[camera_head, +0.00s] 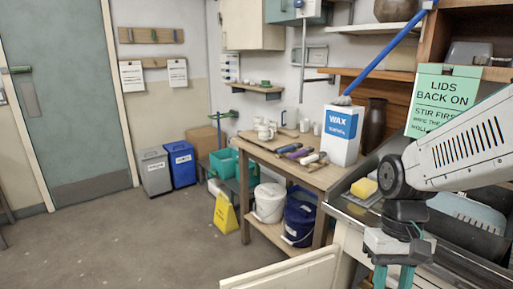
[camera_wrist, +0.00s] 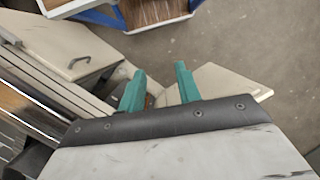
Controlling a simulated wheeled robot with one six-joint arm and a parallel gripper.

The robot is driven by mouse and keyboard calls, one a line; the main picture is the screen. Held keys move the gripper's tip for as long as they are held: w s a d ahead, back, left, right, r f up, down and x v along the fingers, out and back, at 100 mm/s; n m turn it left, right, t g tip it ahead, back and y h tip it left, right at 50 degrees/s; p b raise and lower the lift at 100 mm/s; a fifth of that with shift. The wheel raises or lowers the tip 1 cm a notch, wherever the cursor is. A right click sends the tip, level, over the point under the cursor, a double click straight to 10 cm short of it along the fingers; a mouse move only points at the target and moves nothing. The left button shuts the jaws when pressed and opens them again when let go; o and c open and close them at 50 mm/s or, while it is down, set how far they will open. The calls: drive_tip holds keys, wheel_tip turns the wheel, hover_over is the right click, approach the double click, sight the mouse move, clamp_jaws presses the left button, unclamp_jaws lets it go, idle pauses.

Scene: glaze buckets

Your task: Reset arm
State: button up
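My arm reaches in from the right in the head view, over the sink counter. My gripper (camera_head: 393,279) points down at the bottom right, with its teal fingers partly cut off by the frame edge. In the wrist view my gripper (camera_wrist: 160,88) shows two teal fingers spread apart with nothing between them. Below the fingers are a pale cabinet door or panel and the floor. The gripper is open and holds nothing.
A wooden bench (camera_head: 287,170) carries a WAX box (camera_head: 341,136), mugs and tools. A white bucket (camera_head: 269,203) and a blue bucket (camera_head: 299,217) stand on its lower shelf. A pale open panel (camera_head: 285,273) juts out near my gripper. A yellow sign (camera_head: 225,213) stands on the floor; the floor left is clear.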

drive_tip(key=s+d+r+t, duration=0.1)
drive_tip(key=s+r+t, duration=0.3)
drive_tip(key=s+r, duration=0.4)
drive_tip(key=shift+s+d+r+t+h, duration=0.3)
drive_tip(key=shift+s+r, duration=0.1)
drive_tip(key=shift+r, duration=0.25)
